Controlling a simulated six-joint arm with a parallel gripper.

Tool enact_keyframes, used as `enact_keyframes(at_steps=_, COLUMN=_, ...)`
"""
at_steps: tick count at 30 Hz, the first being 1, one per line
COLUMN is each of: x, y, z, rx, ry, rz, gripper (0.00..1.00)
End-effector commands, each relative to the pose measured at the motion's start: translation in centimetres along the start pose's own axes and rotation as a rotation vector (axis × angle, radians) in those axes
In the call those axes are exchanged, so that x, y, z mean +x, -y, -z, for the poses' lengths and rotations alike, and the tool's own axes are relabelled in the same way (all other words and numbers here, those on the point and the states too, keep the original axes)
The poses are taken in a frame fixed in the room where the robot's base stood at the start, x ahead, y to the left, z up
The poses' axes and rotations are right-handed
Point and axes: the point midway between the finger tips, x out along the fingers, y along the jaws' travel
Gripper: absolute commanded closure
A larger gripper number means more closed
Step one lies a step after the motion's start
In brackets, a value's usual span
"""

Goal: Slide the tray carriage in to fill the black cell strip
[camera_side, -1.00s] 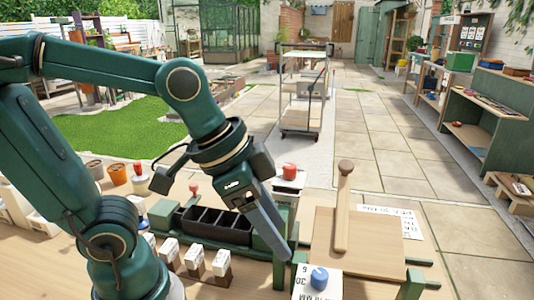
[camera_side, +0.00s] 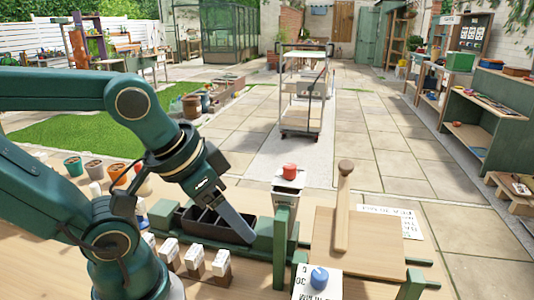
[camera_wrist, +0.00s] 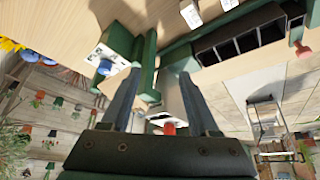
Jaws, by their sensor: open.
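The black cell strip (camera_side: 206,225) sits in a green carriage on the bench, left of the green post (camera_side: 281,240); its cells look empty. My gripper (camera_side: 249,238) is low at the strip's right end and hides part of it; contact cannot be told. In the wrist view my gripper (camera_wrist: 159,74) has its two fingers apart with nothing held between them.
A hopper-like post with a red knob (camera_side: 290,171) stands behind the gripper. A blue knob (camera_side: 319,277) on a card is in front. Several white-topped blocks (camera_side: 195,256) line the front left.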

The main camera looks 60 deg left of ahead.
Motion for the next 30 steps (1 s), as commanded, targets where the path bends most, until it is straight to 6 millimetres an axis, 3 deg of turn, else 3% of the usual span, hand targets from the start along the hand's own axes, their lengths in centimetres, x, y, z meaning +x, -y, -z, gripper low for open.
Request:
enact_keyframes(at_steps=5, x=1.1, y=3.5, z=2.2, rx=-0.226, ry=0.035, rz=0.110, gripper=0.39)
enact_keyframes(at_steps=9, x=2.6, y=8.8, z=4.0, rx=-0.511, ry=0.063, rz=0.245, gripper=0.39)
enact_keyframes(at_steps=13, x=3.9, y=14.2, z=4.4, rx=-0.773, ry=0.078, rz=0.368, gripper=0.39)
enact_keyframes(at_steps=18, x=5.5, y=21.5, z=3.0, rx=-1.090, ry=0.086, rz=0.517, gripper=0.39)
enact_keyframes(at_steps=21, x=6.1, y=24.8, z=1.6, rx=-1.233, ry=0.084, rz=0.584, gripper=0.39)
enact_keyframes(at_steps=25, x=6.6, y=27.4, z=0.1, rx=-1.350, ry=0.079, rz=0.639, gripper=0.39)
enact_keyframes(at_steps=30, x=7.2, y=28.6, z=-0.7, rx=-1.399, ry=0.077, rz=0.662, gripper=0.39)
